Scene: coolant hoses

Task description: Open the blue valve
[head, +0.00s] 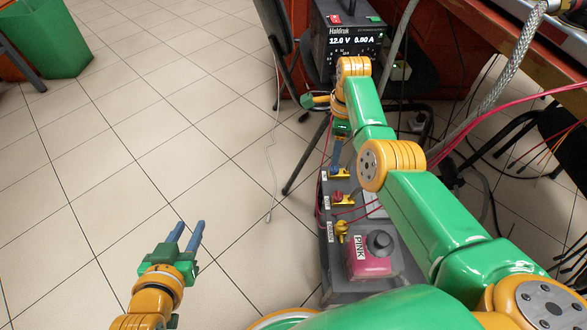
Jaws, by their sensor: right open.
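A dark valve panel (334,262) runs along the floor in the middle, with labelled valves in a row. A valve with a yellow handle (341,171) is at the far end, a red-bodied one (337,197) is in the middle, and another yellow-handled one (342,231) is nearest. I cannot read the small labels or tell which valve is the blue one. My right gripper (337,165) points down at the far valve, its blue fingers just above or beside the handle; contact is unclear. My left gripper (194,229) is open and empty over the floor, left of the panel.
A pink box (371,262) with a black knob sits at the panel's near end. A black power supply (346,35) reading 12.0 V stands behind. Thin red cables and a braided hose (510,65) hang at right. The tiled floor at left is clear up to a green bin (50,40).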

